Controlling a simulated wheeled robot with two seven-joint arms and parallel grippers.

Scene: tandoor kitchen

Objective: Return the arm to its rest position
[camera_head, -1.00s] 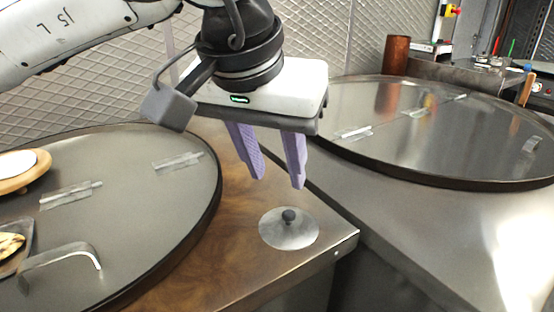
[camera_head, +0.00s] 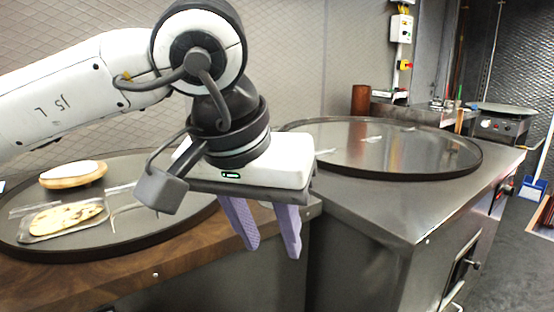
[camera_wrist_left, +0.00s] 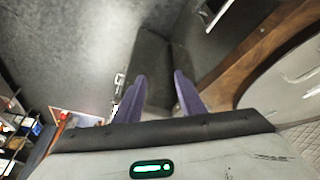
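My left gripper (camera_head: 268,232) hangs in front of the counter's edge in the head view, its two purple fingers pointing down. The fingers are apart with nothing between them. In the left wrist view the same purple fingers (camera_wrist_left: 160,90) are apart and empty, with the floor and the wooden counter edge beyond. My left arm comes in from the left, bent at the joint above the gripper. My right gripper is not in view.
A round dark lid (camera_head: 145,222) on the wooden counter (camera_head: 150,268) holds a flatbread on a tray (camera_head: 64,218) and a round board (camera_head: 72,181) with a white top. A second round lid (camera_head: 400,155) lies on the steel counter (camera_head: 375,210). Floor (camera_head: 500,265) is free at right.

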